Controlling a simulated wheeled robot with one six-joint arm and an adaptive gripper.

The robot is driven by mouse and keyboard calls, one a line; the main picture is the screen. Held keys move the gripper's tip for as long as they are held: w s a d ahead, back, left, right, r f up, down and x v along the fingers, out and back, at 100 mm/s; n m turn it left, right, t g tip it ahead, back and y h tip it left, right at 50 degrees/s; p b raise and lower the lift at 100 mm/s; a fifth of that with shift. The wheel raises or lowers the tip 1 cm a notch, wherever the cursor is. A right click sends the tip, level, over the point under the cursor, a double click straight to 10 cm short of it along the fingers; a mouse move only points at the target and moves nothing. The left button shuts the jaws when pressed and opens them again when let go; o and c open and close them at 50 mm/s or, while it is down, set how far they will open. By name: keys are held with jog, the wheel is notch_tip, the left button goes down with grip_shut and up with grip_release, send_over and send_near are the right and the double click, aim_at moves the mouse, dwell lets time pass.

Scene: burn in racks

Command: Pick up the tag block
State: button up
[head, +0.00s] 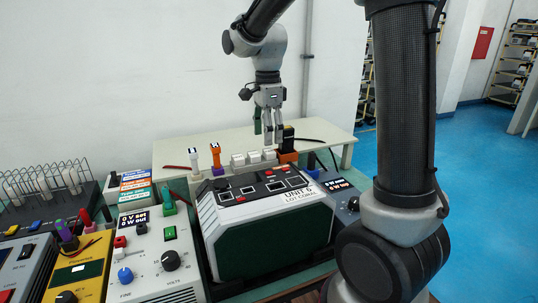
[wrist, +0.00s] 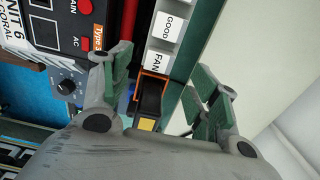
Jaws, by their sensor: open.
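A black block with a yellow stripe (head: 288,135), which looks like the tag block, stands upright in an orange holder (head: 286,157) at the right end of a row of white blocks. In the wrist view the black block (wrist: 149,98) shows between my fingers, with an orange rim around it. My gripper (head: 268,132) is open, with its green-padded fingers on either side of the block. In the wrist view my gripper (wrist: 160,90) has a gap between each finger and the block. Its lower part is partly hidden. I cannot tell any contact.
White blocks (head: 253,157) stand left of the holder, one marked FAN (wrist: 154,65). The Unit 6 tester (head: 270,235) stands in front. A power supply (head: 155,260) and plug-like pieces (head: 216,155) are to the left. The pale table (head: 180,150) behind is mostly clear.

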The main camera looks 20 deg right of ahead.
aim_at(268, 151)
notch_tip(268, 151, down, 6)
jog(key=shift+r, duration=0.25)
jog(key=c, duration=0.9)
